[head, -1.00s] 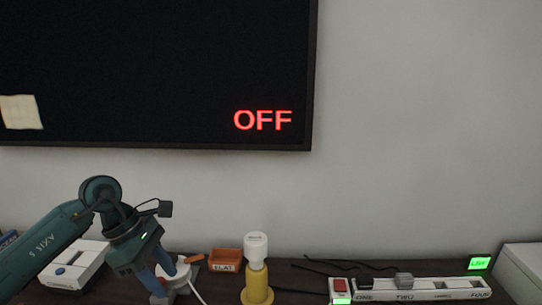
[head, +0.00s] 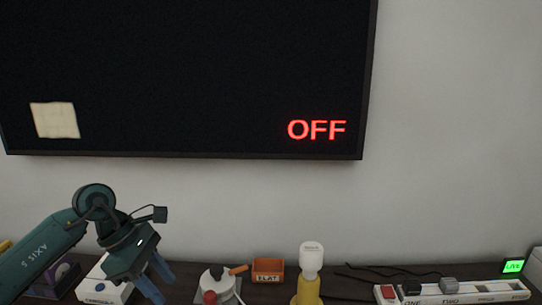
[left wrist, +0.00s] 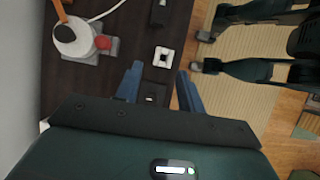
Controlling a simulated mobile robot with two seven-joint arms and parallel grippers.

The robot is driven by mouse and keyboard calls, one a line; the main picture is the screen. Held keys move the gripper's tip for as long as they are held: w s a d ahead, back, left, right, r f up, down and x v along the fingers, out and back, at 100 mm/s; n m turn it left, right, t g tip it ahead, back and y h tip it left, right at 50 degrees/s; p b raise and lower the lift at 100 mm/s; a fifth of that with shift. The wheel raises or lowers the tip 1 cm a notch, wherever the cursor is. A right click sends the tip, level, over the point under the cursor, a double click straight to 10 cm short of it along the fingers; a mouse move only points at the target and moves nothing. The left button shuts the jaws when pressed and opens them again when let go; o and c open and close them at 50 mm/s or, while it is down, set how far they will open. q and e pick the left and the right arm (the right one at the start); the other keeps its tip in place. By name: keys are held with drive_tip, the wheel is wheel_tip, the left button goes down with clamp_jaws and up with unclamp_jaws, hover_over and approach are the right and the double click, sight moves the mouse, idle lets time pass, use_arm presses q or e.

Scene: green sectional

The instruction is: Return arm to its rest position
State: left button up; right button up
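My left arm comes in from the lower left in the head view. It ends in my left gripper (head: 158,284), which has blue fingers and points down over the dark desk. In the left wrist view the two fingers of the gripper (left wrist: 158,88) stand apart with nothing held between them. A small white square object (left wrist: 163,59) lies beyond the fingertips. My right gripper cannot be made out in either view.
A white pot (head: 214,281) with a red knob, an orange tray (head: 268,271), a yellow-based lamp (head: 308,287) and a power strip (head: 462,292) stand on the desk. A white box (head: 103,286) is behind my gripper. The screen (head: 190,70) reads OFF.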

use_arm(q)
drive_tip(key=s+d+r+n+t+h+p, duration=0.1)
drive_tip(key=s+d+n+t+h, duration=0.2)
drive_tip(key=d+n+h, duration=0.5)
drive_tip(key=s+d+n+t+h, duration=0.3)
drive_tip(key=d+n+h, duration=0.4)
drive_tip(key=d+n, duration=0.25)
drive_tip(key=a+f+n+t+y, duration=0.35)
drive_tip(key=n+t+y, duration=0.2)
drive_tip(key=n, duration=0.45)
drive_tip(key=a+f+n+t+y, duration=0.35)
drive_tip(key=n+t+y, duration=0.2)
drive_tip(key=n, duration=0.55)
drive_tip(key=s+a+f+n+g+y, duration=0.1)
drive_tip(key=s+f+n+g+y, duration=0.2)
drive_tip(key=s+f+n, duration=0.3)
drive_tip(key=s+a+f+n+g+y+p, duration=0.1)
drive_tip(key=s+a+f+n+g+y, duration=0.1)
drive_tip(key=s+f+n, duration=0.4)
wheel_tip(320, 180, down, 4)
drive_tip(key=shift+s+a+n+g+y, duration=0.15)
drive_tip(key=shift+s+n+g+y, duration=0.2)
drive_tip(key=shift+g+y, duration=0.2)
use_arm(e)
drive_tip(key=shift+s+d+r+h, duration=0.1)
drive_tip(key=shift+d+h, duration=0.2)
drive_tip(key=shift+d, duration=0.3)
drive_tip(key=shift+r, duration=0.1)
